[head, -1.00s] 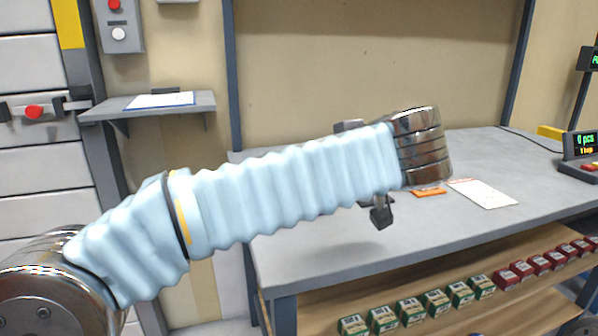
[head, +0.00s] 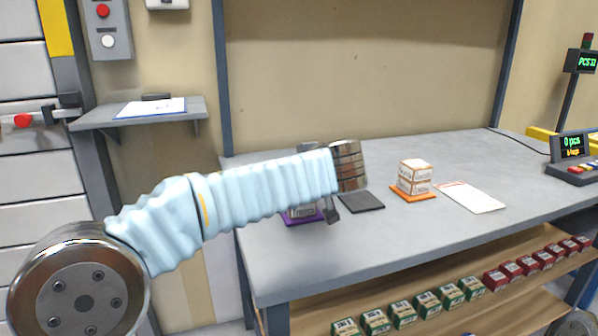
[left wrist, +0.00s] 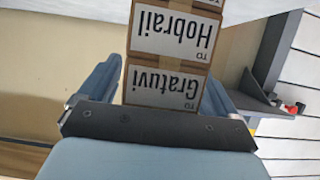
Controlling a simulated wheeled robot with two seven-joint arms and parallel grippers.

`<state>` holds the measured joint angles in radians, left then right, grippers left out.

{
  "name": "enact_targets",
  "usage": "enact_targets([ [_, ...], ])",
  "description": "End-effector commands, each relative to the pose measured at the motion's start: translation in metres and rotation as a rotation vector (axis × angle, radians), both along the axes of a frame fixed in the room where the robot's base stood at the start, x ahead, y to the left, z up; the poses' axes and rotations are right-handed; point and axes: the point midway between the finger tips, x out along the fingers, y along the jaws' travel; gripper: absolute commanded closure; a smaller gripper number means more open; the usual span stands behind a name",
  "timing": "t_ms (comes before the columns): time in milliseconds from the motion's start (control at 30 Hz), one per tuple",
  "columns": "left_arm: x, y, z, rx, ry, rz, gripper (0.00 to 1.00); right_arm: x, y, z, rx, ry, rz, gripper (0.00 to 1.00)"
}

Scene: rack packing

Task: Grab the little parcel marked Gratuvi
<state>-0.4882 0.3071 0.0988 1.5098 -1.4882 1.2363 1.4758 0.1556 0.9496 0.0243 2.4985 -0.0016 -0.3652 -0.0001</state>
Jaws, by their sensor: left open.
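The small parcel marked Gratuvi (left wrist: 163,88) shows in the left wrist view, brown with a white label, its lettering upside down. It touches a parcel marked Hobrail (left wrist: 172,38), above it in that picture. My left gripper (left wrist: 160,70) is open, with one finger on each side of the Gratuvi parcel in the picture. I cannot tell whether the fingers touch it. In the head view my left arm hides most of this stack; part of a parcel (head: 301,212) shows on a purple mat (head: 291,220). My right gripper is not in view.
Two stacked parcels (head: 414,178) stand on an orange mat (head: 413,195). A dark mat (head: 366,203) lies bare between the stacks. A white sheet (head: 470,197) lies farther right. Several green and red boxes (head: 428,304) line the lower shelf. The table's front middle is clear.

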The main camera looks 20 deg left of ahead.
Motion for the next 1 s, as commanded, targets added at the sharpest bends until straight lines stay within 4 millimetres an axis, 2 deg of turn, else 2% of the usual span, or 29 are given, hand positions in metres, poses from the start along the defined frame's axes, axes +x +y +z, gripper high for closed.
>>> enact_targets([
  [100,0.000,0.000,0.000,0.000,0.000,0.000,0.10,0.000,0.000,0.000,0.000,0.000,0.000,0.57],
  [467,0.000,0.000,0.000,0.000,0.000,0.000,0.65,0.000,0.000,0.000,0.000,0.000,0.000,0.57],
  [800,0.000,-0.001,0.005,-0.001,-0.002,-0.001,0.66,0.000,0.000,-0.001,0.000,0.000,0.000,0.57],
  [900,0.000,-0.001,0.015,0.000,-0.004,-0.001,0.66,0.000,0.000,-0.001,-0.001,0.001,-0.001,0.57],
  [1000,-0.001,-0.003,0.036,-0.003,-0.005,-0.002,0.66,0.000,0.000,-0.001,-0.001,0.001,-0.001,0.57],
])
